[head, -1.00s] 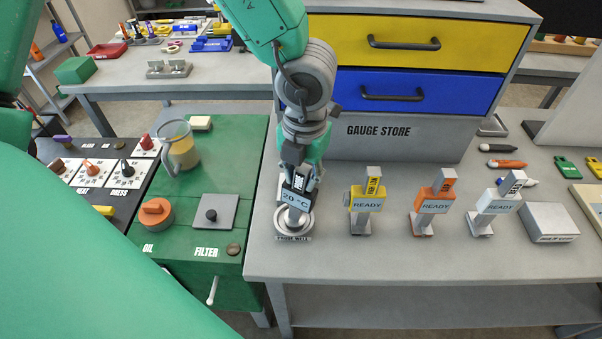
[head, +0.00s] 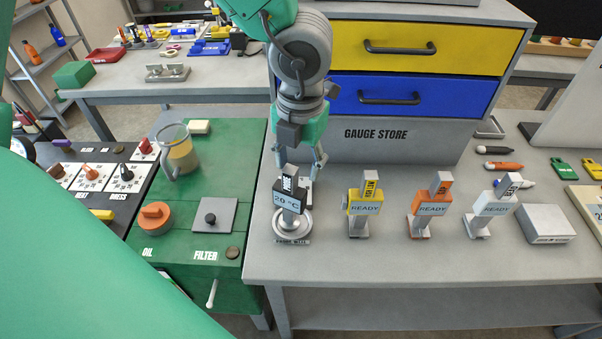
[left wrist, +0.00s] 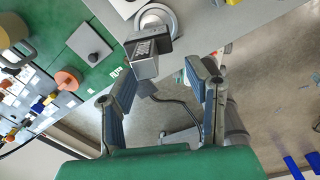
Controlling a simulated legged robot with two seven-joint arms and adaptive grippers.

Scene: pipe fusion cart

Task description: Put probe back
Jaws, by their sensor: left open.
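The probe (head: 290,196), black and grey with a "20 °C" display, stands upright in a round metal holder (head: 292,226) at the left end of the grey bench. My left gripper (head: 302,170) is open just above and behind the probe, with its fingers apart from it. In the left wrist view, the probe (left wrist: 146,56) and its round base (left wrist: 157,20) show beyond the spread fingers (left wrist: 165,95), and nothing is between them. My right gripper is not in view.
Yellow (head: 365,205), orange (head: 430,205) and white (head: 492,207) gauges stand in a row to the right. The gauge store drawers (head: 400,70) rise behind. A green cabinet (head: 165,225) with a jug (head: 177,150) is at the left.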

